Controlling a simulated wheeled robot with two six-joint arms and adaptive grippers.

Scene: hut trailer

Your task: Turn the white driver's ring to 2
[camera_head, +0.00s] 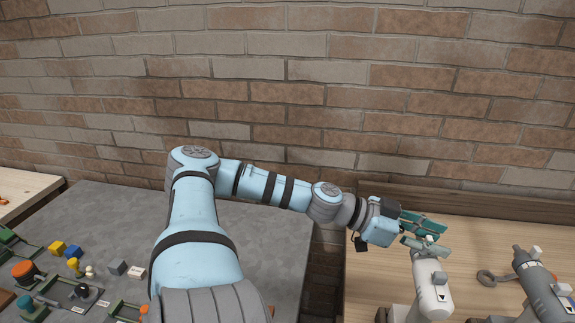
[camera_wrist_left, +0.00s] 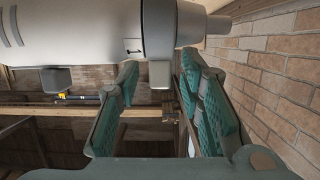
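The white driver (camera_head: 432,285) stands tilted at the right of the head view, on the wooden bench. Its body (camera_wrist_left: 75,30) crosses the top of the left wrist view, with a small dark arrow mark beside its ring (camera_wrist_left: 173,25). A pale square tab (camera_wrist_left: 160,74) sticks out from the ring. My left gripper (camera_head: 424,226) is at the upper end of the driver. In the wrist view its teal-padded fingers (camera_wrist_left: 158,78) are open, one on each side of the tab, with a visible gap to each. Numbers on the ring cannot be read. My right gripper is not in view.
A grey driver (camera_head: 545,285) with its own tab stands to the right, near a grey ring-ended part (camera_head: 490,277). The wooden bench (camera_head: 375,265) meets a brick wall behind. A grey table (camera_head: 110,215) at left holds several small blocks and fixtures.

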